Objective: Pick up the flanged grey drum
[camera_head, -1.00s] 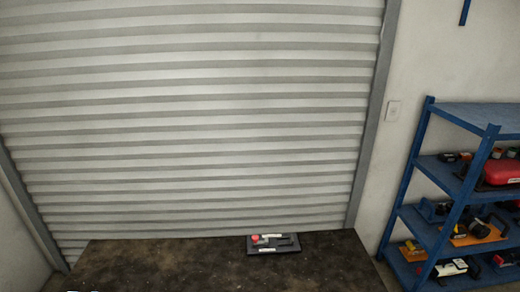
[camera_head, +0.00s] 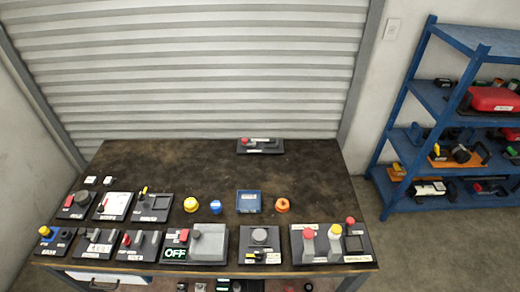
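I cannot tell for sure which thing is the flanged grey drum. A grey round part (camera_head: 260,236) sits upright on a dark panel (camera_head: 246,247) near the front edge of the table, right of centre. A smaller dark grey round part (camera_head: 82,197) sits on another panel at the left. No flange is clear on either at this size. Neither gripper is in view.
The dark table (camera_head: 210,165) carries several panels, yellow, blue and orange round parts, and a blue box (camera_head: 249,201). A panel with a red part (camera_head: 260,145) lies at the back. The middle is clear. A blue shelf (camera_head: 420,203) stands at right.

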